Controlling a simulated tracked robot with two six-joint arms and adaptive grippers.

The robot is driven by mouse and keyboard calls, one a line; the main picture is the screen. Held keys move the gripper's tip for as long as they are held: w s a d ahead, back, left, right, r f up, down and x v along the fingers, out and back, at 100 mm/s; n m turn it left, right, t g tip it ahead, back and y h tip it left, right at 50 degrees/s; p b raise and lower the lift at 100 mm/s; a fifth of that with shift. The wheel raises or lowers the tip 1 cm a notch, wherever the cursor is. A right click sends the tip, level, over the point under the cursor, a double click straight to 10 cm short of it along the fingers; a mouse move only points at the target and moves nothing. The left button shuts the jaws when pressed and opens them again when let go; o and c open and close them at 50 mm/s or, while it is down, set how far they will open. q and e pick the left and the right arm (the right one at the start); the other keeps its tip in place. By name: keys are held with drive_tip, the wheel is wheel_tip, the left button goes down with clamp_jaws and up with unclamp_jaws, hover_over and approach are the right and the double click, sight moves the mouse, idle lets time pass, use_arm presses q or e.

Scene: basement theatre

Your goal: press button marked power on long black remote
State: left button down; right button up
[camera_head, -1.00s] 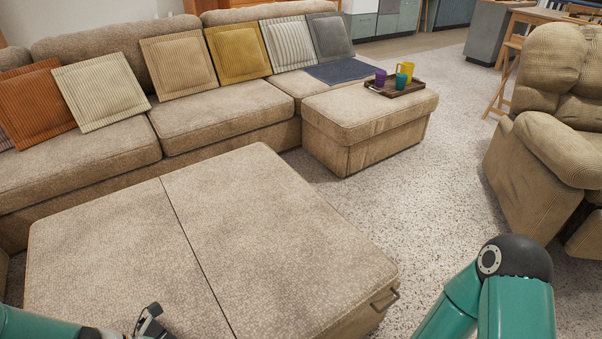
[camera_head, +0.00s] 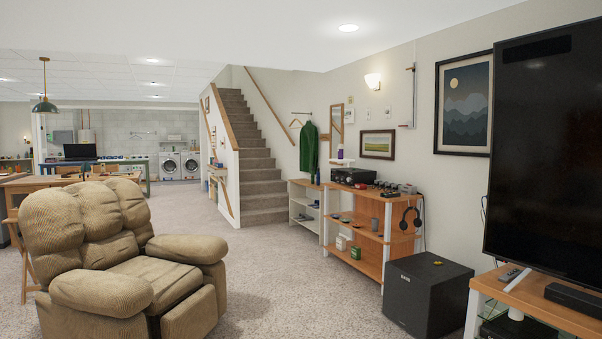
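A small dark and grey object that looks like a remote (camera_head: 509,275) lies on the wooden TV stand (camera_head: 545,304) at the lower right. It is too small to tell whether it is the long black remote, and no power marking can be read. Several small dark items (camera_head: 387,188) sit on the shelf unit's top; I cannot tell whether a remote is among them. Neither of my grippers is in view.
A beige recliner (camera_head: 130,265) stands at the left front. Carpet (camera_head: 285,285) is clear between recliner and subwoofer.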

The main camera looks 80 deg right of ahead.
use_arm(q)
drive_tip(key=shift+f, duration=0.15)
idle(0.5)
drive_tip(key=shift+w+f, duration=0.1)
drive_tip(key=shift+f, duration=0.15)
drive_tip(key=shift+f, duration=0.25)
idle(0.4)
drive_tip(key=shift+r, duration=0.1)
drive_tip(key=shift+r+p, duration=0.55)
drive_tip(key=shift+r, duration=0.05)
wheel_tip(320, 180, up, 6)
drive_tip(key=p, duration=0.5)
drive_tip(key=shift+p, duration=0.3)
